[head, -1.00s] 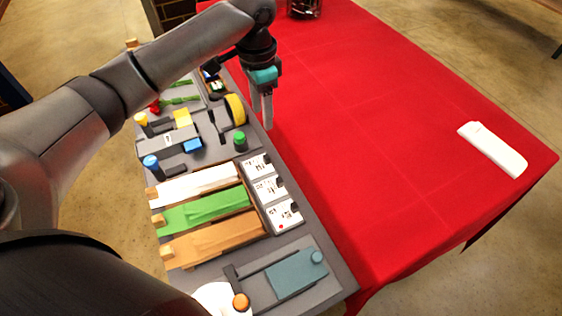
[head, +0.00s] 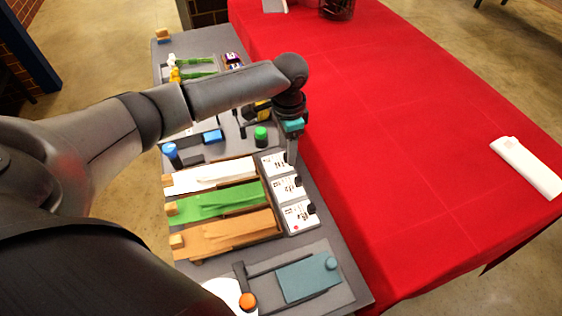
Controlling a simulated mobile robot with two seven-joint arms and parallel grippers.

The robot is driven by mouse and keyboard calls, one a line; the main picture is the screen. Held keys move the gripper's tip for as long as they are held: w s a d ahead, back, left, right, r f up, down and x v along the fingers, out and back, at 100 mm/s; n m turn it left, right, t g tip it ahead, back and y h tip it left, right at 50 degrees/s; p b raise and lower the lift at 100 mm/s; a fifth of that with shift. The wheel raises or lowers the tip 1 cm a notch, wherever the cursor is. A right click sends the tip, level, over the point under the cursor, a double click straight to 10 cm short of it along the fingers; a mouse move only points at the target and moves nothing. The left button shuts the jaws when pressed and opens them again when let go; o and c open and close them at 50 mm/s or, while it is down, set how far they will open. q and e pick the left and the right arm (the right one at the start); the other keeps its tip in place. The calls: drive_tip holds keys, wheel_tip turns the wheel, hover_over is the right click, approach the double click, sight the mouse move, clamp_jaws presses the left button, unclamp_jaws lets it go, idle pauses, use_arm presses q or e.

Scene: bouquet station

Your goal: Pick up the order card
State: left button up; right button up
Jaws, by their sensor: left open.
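Three white order cards with dark markings lie in a column on the grey station board: a far card (head: 272,164), a middle card (head: 284,188) and a near card (head: 297,218) with a red dot. Each has a small dark piece at its right edge. My left gripper (head: 291,160) is open and empty, pointing down at the right edge of the far card. I cannot tell its exact height above the card. My right gripper is not in view.
Left of the cards lie white (head: 212,176), green (head: 220,202) and orange (head: 225,232) strips in wooden trays. A green-capped bottle (head: 261,135) stands behind the cards. A teal pad (head: 307,278) lies in front. The red table (head: 400,150) is mostly clear, with a white block (head: 526,167) at right.

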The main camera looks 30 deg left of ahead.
use_arm(q)
drive_tip(key=shift+f, duration=0.95)
drive_tip(key=shift+c, duration=0.2)
clamp_jaws()
